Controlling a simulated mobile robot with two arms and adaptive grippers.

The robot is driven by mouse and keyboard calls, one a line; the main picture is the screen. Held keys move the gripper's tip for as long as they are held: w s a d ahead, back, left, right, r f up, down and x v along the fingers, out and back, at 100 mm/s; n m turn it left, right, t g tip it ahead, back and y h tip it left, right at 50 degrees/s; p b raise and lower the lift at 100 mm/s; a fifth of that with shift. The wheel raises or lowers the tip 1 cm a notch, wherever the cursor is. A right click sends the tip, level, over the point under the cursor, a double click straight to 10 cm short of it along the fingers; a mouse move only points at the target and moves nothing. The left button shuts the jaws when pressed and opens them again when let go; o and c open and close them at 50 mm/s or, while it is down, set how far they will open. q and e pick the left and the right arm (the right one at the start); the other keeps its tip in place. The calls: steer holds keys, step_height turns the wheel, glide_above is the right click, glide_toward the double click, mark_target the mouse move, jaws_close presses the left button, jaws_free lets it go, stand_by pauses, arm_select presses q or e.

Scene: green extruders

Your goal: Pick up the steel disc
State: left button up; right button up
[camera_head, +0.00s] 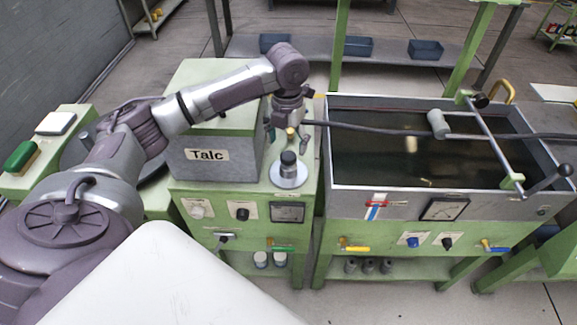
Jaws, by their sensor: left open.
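The steel disc (290,180) looks like a flat, round, silver plate with a dark knob standing at its centre. It lies on the green top of the machine at the centre, to the right of the grey "Talc" box. My left gripper (289,139) points down above the disc and a little behind it in the picture. Its fingers are spread, with nothing visibly held between them. A gap shows between the fingers and the knob. My right gripper is not in view.
The grey "Talc" box (210,160) stands close on the left of the disc. A water trough (345,184) with a metal rim is on the right, and a dark hose (375,128) runs from near my gripper over it.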

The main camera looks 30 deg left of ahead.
mark_target(288, 154)
arm_select(q)
step_height(288, 154, down, 4)
steer(key=shift+r, duration=0.1)
steer(key=shift+f+p, duration=0.45)
steer(key=shift+p, duration=0.05)
step_height(288, 154, down, 4)
steer(key=shift+d+r+p, duration=0.15)
steer(key=shift+p, duration=0.55)
steer(key=shift+f, duration=0.45)
steer(key=shift+w+r, duration=0.1)
jaws_close()
